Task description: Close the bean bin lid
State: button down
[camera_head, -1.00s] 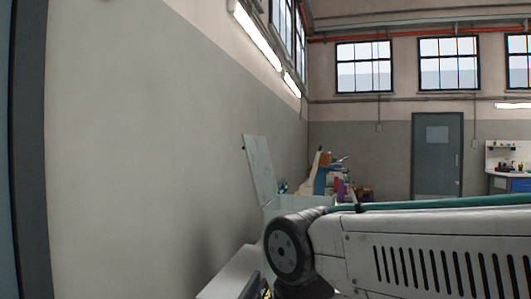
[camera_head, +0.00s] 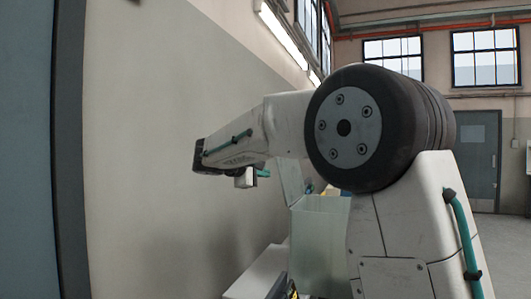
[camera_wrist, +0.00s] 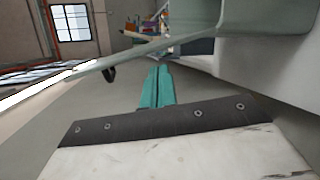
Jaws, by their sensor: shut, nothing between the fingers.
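The bean bin (camera_head: 320,245) is a pale green box beside the wall in the head view, partly hidden behind my arm. Its lid (camera_head: 291,184) stands raised, tilted up at the left side. In the wrist view the pale green lid (camera_wrist: 150,55) shows nearly edge-on, with the bin (camera_wrist: 265,18) at upper right. My gripper (camera_wrist: 158,70) has its teal fingers together and empty, just below the lid in that picture. I cannot tell whether they touch it. In the head view my forearm reaches left toward the wall, over the lid's side; the fingertips are hard to make out.
A plain wall (camera_head: 150,130) runs close along the left. A low white surface (camera_head: 258,272) lies at the bin's foot. A grey door (camera_head: 474,150) stands far back, with open floor (camera_head: 508,240) at right.

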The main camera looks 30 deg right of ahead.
jog(key=w+a+r+n+t+h, duration=0.2)
jog(key=w+r+n+t+h, duration=0.1)
jog(key=w, duration=0.9)
jog(key=w+d+r, duration=0.1)
jog(key=d+r, duration=0.2)
jog(key=d, duration=0.8)
jog(key=shift+w, duration=0.4)
jog(key=shift+s+r+m+h, duration=0.1)
jog(key=shift+m+h, duration=0.2)
